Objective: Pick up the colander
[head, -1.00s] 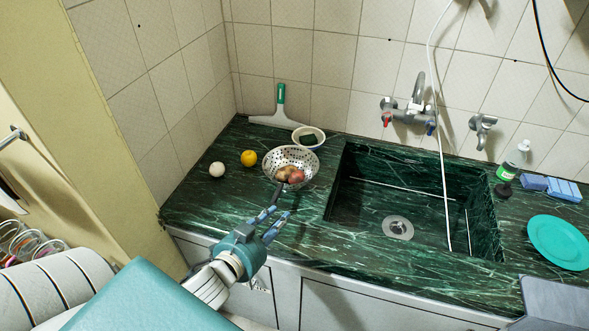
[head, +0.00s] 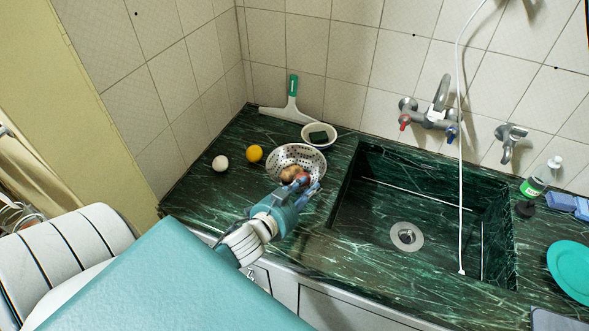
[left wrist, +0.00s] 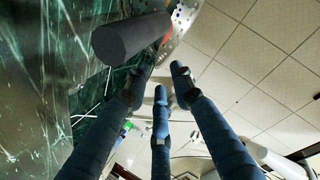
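The colander (head: 291,151) is a perforated metal bowl on the green marble counter, left of the sink, with a few brownish-red round items inside. My left gripper (head: 309,187) is at the bowl's near side, over the handle area, and hides the handle in the head view. In the left wrist view, the colander's dark grey handle (left wrist: 130,38) points toward the camera, and a piece of the perforated bowl (left wrist: 183,18) shows behind it. The three blue fingers of the left gripper (left wrist: 160,80) are spread apart, with the handle beside their tips, not clasped. My right gripper is not in view.
A white ball (head: 220,163), an orange fruit (head: 254,154), a small bowl (head: 309,141) and a green-handled squeegee (head: 293,87) stand around the colander. The sink (head: 425,205) opens to its right. A soap bottle (head: 541,177) and teal plate (head: 572,268) are farther right.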

